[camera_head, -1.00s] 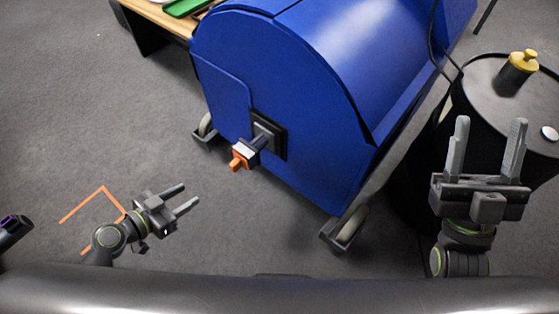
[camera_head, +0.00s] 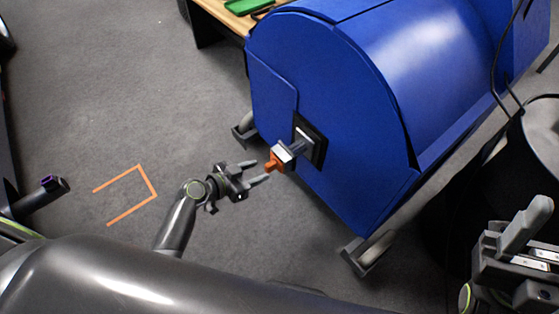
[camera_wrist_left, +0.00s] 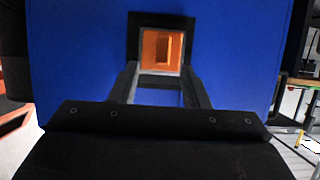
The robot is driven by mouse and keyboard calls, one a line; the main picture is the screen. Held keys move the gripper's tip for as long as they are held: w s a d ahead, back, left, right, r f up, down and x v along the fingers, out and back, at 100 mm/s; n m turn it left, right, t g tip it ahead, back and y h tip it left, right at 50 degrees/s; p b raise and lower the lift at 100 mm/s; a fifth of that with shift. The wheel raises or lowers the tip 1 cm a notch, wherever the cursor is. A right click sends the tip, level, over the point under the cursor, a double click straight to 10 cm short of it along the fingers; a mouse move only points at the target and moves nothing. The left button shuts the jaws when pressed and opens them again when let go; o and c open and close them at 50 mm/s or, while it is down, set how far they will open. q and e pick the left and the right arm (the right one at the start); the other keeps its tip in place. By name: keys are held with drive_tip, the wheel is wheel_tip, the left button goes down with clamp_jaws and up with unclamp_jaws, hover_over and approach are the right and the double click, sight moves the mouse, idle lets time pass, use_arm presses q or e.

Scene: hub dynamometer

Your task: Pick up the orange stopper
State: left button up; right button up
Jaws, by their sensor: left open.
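The orange stopper (camera_head: 272,163) sits at the end of a short hub that sticks out from the blue machine's black mounting plate (camera_head: 311,143). In the left wrist view the stopper (camera_wrist_left: 161,50) appears as an orange square straight ahead, beyond the fingers. My left gripper (camera_head: 257,172) is open and its fingertips are close to the stopper. The wrist view shows the fingers (camera_wrist_left: 160,84) apart, one at each side below the stopper; whether they touch it I cannot tell. My right gripper (camera_head: 530,225) is at the right edge, partly seen, away from the stopper.
The blue machine (camera_head: 350,90) stands on caster wheels (camera_head: 367,253). A black drum (camera_head: 540,140) is at the right. A wooden table (camera_head: 228,14) with a green item is behind. Orange floor marks (camera_head: 140,178) lie on clear grey carpet at left.

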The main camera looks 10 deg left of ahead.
sight(266, 166)
use_arm(q)
drive_tip(key=x, duration=0.4)
drive_tip(key=shift+w+r+b, duration=0.1)
drive_tip(key=shift+w+b, duration=0.05)
drive_tip(key=shift+b, duration=0.15)
drive_tip(key=shift+a, duration=0.1)
clamp_jaws()
